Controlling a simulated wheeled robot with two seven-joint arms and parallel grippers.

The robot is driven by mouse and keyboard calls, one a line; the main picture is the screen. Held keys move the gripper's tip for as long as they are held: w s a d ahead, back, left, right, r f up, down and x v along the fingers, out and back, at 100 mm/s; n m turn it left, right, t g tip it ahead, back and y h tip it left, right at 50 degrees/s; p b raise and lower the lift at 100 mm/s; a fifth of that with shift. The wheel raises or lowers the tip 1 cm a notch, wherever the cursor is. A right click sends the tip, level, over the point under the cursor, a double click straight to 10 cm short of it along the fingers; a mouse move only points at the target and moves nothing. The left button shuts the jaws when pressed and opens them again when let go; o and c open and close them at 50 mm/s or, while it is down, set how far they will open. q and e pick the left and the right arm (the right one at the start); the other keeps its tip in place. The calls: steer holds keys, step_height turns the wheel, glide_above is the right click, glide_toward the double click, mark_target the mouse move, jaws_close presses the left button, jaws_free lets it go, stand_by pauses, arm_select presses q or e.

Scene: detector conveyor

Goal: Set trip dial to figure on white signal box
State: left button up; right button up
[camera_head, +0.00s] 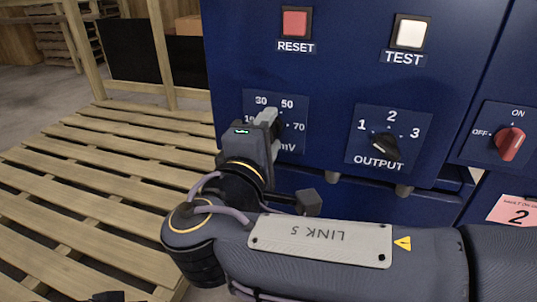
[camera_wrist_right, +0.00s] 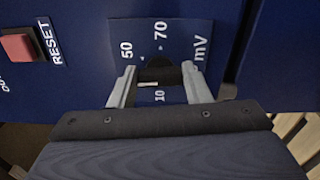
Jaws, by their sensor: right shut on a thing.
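The trip dial is a dark knob on the blue panel, on a plate marked 10, 30, 50, 70 and mV (camera_head: 291,106). My right gripper (camera_head: 270,122) is shut on the trip dial. The wrist view shows the dark dial (camera_wrist_right: 160,72) between the two grey fingers of the right gripper (camera_wrist_right: 160,82). There 10, 50 and 70 are readable, and 30 is hidden by a finger. No white signal box is in view. A small dark part at the bottom left edge may be my left gripper; too little shows.
Nearby on the blue panel (camera_head: 350,60) are a red RESET button (camera_head: 295,22), a white TEST button (camera_head: 411,32), a black OUTPUT knob (camera_head: 385,146) and a red ON/OFF knob (camera_head: 510,143). A wooden pallet (camera_head: 110,190) lies to the left.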

steer(key=shift+f+m+b, duration=0.2)
steer(key=shift+m+b, duration=3.3)
steer(key=shift+b, duration=0.25)
steer(key=o, duration=1)
steer(key=shift+r, duration=0.1)
steer(key=shift+s, duration=0.1)
steer(key=p+v, duration=0.1)
steer(key=v, duration=0.6)
steer(key=shift+s+a+p, duration=0.15)
steer(key=shift+s+p, duration=0.1)
steer(key=shift+p, duration=0.05)
